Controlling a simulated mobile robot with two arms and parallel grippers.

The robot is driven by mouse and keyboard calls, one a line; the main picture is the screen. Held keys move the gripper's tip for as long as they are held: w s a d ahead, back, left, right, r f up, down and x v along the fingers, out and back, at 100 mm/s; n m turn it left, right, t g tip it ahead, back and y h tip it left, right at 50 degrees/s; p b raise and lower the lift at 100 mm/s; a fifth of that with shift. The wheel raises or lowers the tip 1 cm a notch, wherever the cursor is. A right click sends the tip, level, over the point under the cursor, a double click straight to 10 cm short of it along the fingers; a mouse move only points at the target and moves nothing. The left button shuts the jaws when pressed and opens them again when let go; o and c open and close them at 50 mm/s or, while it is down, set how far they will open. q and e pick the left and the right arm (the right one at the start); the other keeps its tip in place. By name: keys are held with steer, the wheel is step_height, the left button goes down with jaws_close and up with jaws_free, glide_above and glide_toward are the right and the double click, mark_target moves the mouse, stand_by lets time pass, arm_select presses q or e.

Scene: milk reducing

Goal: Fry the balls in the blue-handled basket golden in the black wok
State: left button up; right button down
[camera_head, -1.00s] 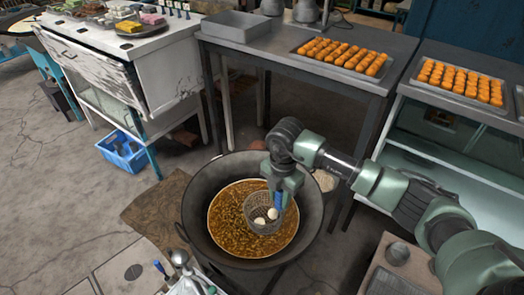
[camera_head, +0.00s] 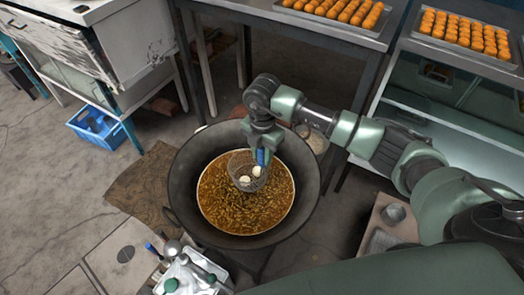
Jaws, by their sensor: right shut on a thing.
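The black wok (camera_head: 312,185) stands on the floor in the middle, holding bubbling golden-brown oil (camera_head: 240,212). The wire basket (camera_head: 240,163) is inside the wok, at or in the oil; how deep it sits is hard to tell. Two pale, cream-coloured balls (camera_head: 244,180) show in the basket. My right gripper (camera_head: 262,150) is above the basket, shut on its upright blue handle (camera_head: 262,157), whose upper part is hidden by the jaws. My left gripper is not in view.
Trays of orange-brown fried pieces (camera_head: 345,12) (camera_head: 465,35) rest on tables behind the wok. A blue crate (camera_head: 98,128) is on the floor at left. A white container with bottles and utensils (camera_head: 185,272) stands in front of the wok. A metal cup (camera_head: 394,212) is at right.

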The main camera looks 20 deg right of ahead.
mark_target(262, 181)
step_height(262, 181, down, 18)
steer(key=b, duration=1.2)
stand_by(6.0)
